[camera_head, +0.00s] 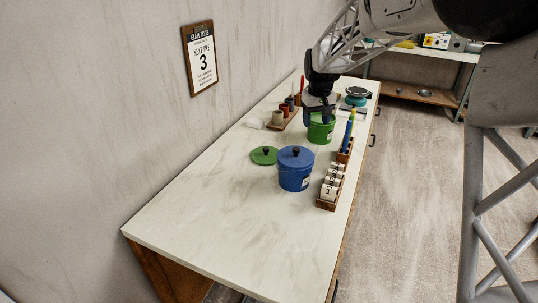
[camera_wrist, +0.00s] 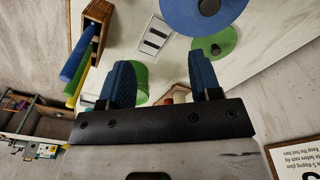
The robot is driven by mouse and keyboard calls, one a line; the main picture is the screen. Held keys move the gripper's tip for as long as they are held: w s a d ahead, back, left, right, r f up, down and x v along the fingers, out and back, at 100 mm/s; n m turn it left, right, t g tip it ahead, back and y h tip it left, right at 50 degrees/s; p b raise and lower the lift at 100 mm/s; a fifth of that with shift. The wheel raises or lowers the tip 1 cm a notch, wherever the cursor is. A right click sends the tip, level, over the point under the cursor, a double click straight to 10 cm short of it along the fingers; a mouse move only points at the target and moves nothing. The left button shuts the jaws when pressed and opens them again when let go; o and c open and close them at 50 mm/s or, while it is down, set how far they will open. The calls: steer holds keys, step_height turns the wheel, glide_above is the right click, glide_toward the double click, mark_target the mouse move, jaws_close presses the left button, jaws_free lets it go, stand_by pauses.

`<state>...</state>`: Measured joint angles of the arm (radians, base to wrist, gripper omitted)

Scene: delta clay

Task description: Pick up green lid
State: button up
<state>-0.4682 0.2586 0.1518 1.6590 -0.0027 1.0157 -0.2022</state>
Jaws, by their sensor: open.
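The green lid (camera_head: 264,155), a flat disc with a dark knob, lies on the pale counter left of the blue pot. It also shows in the wrist view (camera_wrist: 226,38), beyond the right finger and partly overlapped by the blue lid. My gripper (camera_head: 317,118) is open over the green pot (camera_head: 321,133), well to the right of and behind the green lid. In the wrist view the two blue fingers of my gripper (camera_wrist: 160,64) are spread, with bare counter between their tips. Part of the green pot shows behind the left finger.
The blue pot (camera_head: 294,180) with its blue lid (camera_head: 296,156) stands right beside the green lid. A wooden rack of numbered tiles (camera_head: 330,188) and a holder with coloured sticks (camera_head: 346,151) line the right edge. Small cups (camera_head: 279,117) stand behind. The near counter is clear.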

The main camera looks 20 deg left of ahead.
steer(key=w+a+f+n, duration=0.1)
steer(key=w+a+f, duration=0.15)
steer(key=a, duration=0.25)
steer(key=w+a+f, duration=0.1)
steer(key=a+f, duration=0.2)
steer(key=a, duration=0.2)
steer(key=n, duration=0.1)
glide_above(266, 148)
steer(key=shift+g, duration=0.3)
step_height(266, 148, down, 7)
steer(key=shift+f, duration=0.15)
steer(key=shift+f, duration=0.1)
steer(key=shift+f, duration=1.2)
steer(key=shift+f, duration=0.1)
steer(key=shift+s+d+f, duration=0.1)
steer(key=shift+d+f, duration=0.05)
steer(key=shift+f, duration=2.35)
steer(key=shift+c, duration=0.5)
steer(key=c, duration=0.9)
